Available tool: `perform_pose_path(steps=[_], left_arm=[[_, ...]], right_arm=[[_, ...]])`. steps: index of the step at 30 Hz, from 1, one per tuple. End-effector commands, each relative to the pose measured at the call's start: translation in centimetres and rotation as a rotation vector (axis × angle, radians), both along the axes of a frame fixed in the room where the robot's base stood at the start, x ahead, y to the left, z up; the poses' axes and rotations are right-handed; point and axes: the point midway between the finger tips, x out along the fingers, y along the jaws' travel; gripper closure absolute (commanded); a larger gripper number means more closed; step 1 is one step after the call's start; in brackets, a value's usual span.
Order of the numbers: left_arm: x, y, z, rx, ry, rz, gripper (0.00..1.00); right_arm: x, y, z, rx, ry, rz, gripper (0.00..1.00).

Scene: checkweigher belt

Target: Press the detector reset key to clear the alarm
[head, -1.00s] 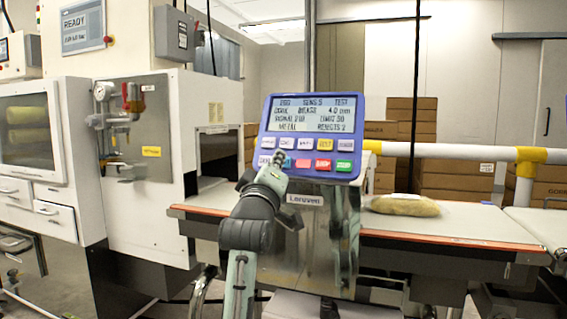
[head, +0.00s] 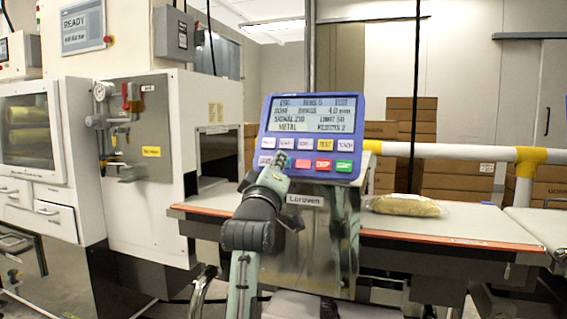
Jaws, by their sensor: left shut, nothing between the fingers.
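The detector panel (head: 313,113) is a blue box with a lit screen above two rows of keys. The screen shows "METAL" and a signal line. The top row has pale keys and a yellow TEST key (head: 325,145); the lower row shows a red STOP key (head: 324,164) and a green key (head: 344,166). My left gripper (head: 281,160) is shut and empty, its tip in front of the lower-row keys left of the red ones. It covers part of that row, and I cannot tell whether it touches a key. My right gripper is not in view.
A filled bag (head: 405,205) lies on the belt (head: 470,222) right of the panel. A white and yellow rail (head: 460,152) runs behind it, with stacked cartons (head: 412,120) beyond. A white machine cabinet (head: 150,220) stands at the left.

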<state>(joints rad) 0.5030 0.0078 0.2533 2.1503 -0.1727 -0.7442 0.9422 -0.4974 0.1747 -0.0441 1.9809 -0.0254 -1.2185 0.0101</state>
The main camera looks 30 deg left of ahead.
Motion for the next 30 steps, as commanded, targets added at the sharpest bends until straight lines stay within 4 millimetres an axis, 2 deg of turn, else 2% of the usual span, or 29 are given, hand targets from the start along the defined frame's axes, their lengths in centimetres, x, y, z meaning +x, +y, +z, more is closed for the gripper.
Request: perform_pose_path(steps=[30], left_arm=[[0.79,0.17,-0.42,-0.001,0.001,-0.001,1.00]], right_arm=[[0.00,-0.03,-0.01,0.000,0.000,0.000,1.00]])
